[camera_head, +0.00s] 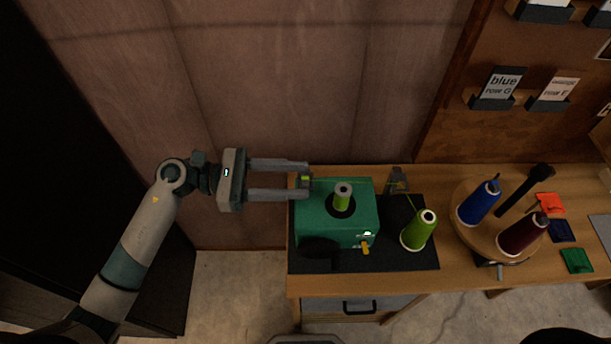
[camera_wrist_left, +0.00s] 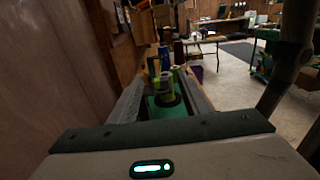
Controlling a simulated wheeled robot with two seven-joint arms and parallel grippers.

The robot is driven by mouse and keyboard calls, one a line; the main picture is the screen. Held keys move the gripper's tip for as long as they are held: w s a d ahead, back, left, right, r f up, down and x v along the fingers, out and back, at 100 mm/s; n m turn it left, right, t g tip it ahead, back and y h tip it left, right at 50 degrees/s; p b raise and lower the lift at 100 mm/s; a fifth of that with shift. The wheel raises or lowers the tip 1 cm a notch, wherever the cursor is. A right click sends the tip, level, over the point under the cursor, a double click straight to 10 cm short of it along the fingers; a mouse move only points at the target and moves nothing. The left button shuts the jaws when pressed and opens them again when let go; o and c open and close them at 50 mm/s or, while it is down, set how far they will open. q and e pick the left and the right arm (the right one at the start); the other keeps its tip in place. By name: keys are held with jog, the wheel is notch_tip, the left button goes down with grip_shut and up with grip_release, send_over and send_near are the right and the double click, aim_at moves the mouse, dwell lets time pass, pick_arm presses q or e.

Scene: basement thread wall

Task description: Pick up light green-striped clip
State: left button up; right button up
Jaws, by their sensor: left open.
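A small dark clip with a light green stripe (camera_head: 305,180) shows at the left edge of the green winding machine (camera_head: 318,228). My left gripper (camera_head: 308,181) reaches in from the left, its fingers apart and pointing right. In the head view the clip appears between the two fingertips; I cannot tell whether either finger touches it. In the left wrist view, the fingers (camera_wrist_left: 163,88) frame the green machine (camera_wrist_left: 168,108) and light green shapes; I cannot clearly single out the clip there. My right gripper is not in view.
A light green spool (camera_head: 342,198) stands on the machine. A green thread cone (camera_head: 418,231) stands on the black mat (camera_head: 400,262). A round wooden stand (camera_head: 490,248) holds a blue cone (camera_head: 478,203) and a dark red cone (camera_head: 523,235). A wall (camera_head: 270,80) rises behind the bench.

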pick_arm(q)
jog(key=shift+c, duration=0.4)
grip_shut()
jog(key=s+d+r+b, duration=0.3)
jog(key=d+r+b, duration=0.2)
jog(key=d+r, duration=0.6)
jog(key=shift+s, duration=0.25)
dwell(0.6)
